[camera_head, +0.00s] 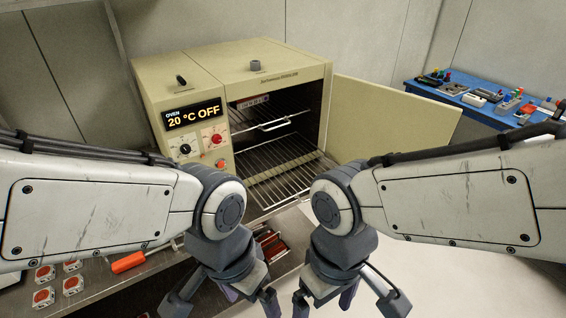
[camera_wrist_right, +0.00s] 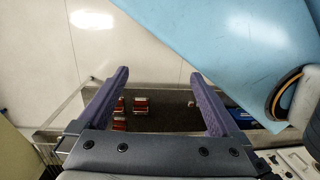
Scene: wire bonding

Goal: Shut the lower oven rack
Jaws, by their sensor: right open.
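The cream oven (camera_head: 228,75) stands open in the head view, and its door (camera_head: 385,118) is swung out to the right. The lower wire rack (camera_head: 283,182) sticks out past the oven's front opening, toward me. Its front end is partly hidden by my arms. My left gripper (camera_head: 226,300) is low in front of the oven, apart from the rack; its fingertips are too hidden to judge. My right gripper (camera_head: 338,300) is beside it, also apart from the rack. In the right wrist view it is open (camera_wrist_right: 158,76), with nothing between its fingers.
An upper rack with a handle (camera_head: 274,125) sits inside the oven. An orange-handled tool (camera_head: 128,262) and several small red-topped parts (camera_head: 43,297) lie on the bench at lower left. A blue table (camera_head: 418,88) with small items stands at far right. Pale floor between is clear.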

